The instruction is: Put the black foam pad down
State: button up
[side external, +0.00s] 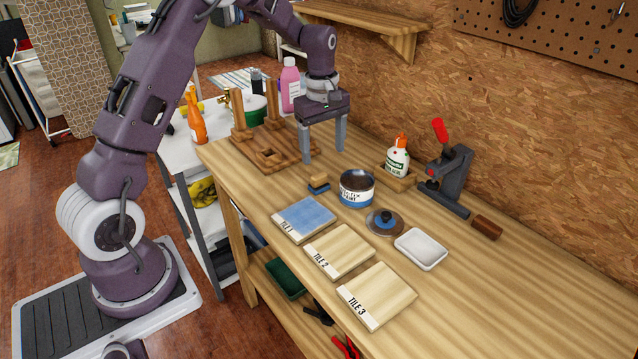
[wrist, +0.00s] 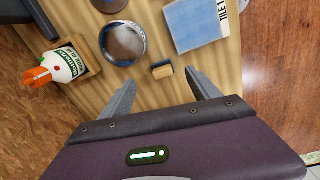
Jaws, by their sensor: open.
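My gripper (side external: 324,154) is open and empty, its fingers pointing down over the bench, behind a small block (side external: 318,184) with a tan wooden top and dark blue-black base. In the wrist view the block (wrist: 162,70) lies just beyond and between the fingertips (wrist: 160,78), apart from them. A dark round disc (side external: 386,222) with a blue-black knob-like piece lies beside the open can (side external: 357,188). I cannot tell for certain which is the black foam pad. Tile 1 (side external: 305,218) has a blue face; tile 2 (side external: 340,250) and tile 3 (side external: 377,294) are bare wood.
A white tray (side external: 421,249) lies right of the tiles. A glue bottle (side external: 397,156) in a wooden holder and a dark clamp (side external: 448,178) stand along the wall. A wooden rack (side external: 268,153) with upright posts is left of my gripper. The bench's right end is clear.

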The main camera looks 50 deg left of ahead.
jog(key=n, duration=0.1)
send_over(319, 175)
jog(key=f, duration=0.4)
jog(key=shift+w+d+f, duration=0.2)
jog(key=f, duration=0.6)
jog(key=shift+s+a+f, duration=0.15)
jog(key=shift+s+f, duration=0.05)
jog(key=shift+f, duration=0.15)
jog(key=shift+c, duration=0.2)
